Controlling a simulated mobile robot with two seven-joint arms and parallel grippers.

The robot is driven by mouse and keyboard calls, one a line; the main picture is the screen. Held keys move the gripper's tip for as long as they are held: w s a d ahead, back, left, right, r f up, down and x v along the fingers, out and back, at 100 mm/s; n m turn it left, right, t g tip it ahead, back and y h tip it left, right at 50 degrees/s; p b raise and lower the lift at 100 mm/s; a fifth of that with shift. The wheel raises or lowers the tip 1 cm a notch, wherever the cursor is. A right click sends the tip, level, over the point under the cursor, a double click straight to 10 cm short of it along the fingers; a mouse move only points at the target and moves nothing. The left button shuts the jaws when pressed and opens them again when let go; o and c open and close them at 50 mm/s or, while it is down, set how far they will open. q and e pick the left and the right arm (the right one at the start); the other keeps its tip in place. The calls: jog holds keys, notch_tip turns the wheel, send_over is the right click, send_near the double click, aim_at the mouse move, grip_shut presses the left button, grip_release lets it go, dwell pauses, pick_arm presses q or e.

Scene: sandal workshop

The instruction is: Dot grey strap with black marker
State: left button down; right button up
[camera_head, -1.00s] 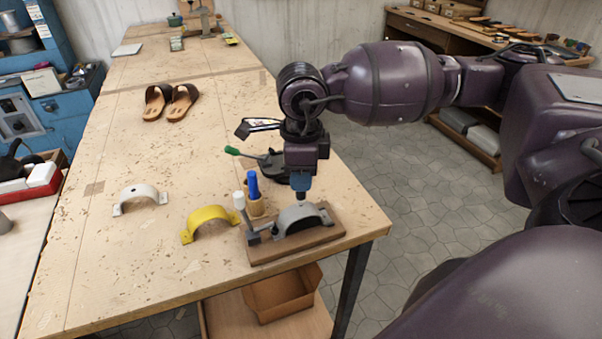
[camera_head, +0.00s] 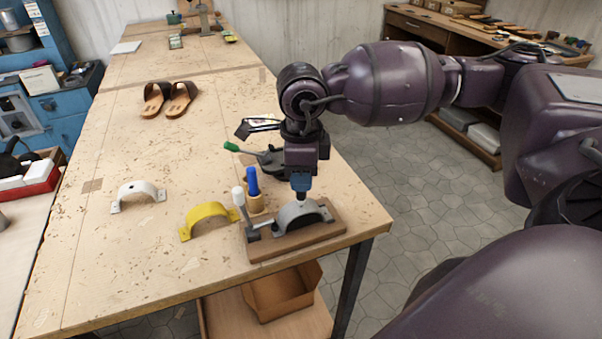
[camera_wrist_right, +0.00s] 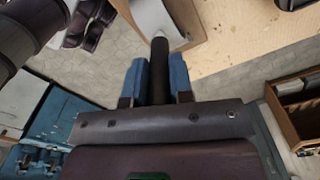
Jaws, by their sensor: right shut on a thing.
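The grey strap (camera_head: 313,212) is an arched band on a wooden block (camera_head: 322,234) at the bench's near right corner. A toggle clamp (camera_head: 250,228) with a white-tipped lever stands at the block's left end. My right gripper (camera_head: 301,187) is directly above the arch, pointing down. In the right wrist view its blue fingers (camera_wrist_right: 157,82) are shut on the black marker (camera_wrist_right: 160,68). The marker's tip points at the grey strap (camera_wrist_right: 152,14); I cannot tell whether they touch. My left gripper is not in view.
A small cup (camera_head: 255,204) holds a blue marker (camera_head: 252,181). A green-handled tool (camera_head: 262,156) lies behind. Brown sandals (camera_head: 170,97) sit farther back.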

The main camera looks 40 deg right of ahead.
jog(key=shift+r, duration=0.1)
dwell(0.3)
jog(key=shift+r+p, duration=0.35)
jog(key=shift+r, duration=0.25)
jog(key=shift+r+p, duration=0.6)
jog(key=shift+r, duration=0.75)
jog(key=shift+r+p, duration=0.6)
jog(key=shift+r, duration=0.9)
jog(key=shift+w, duration=0.1)
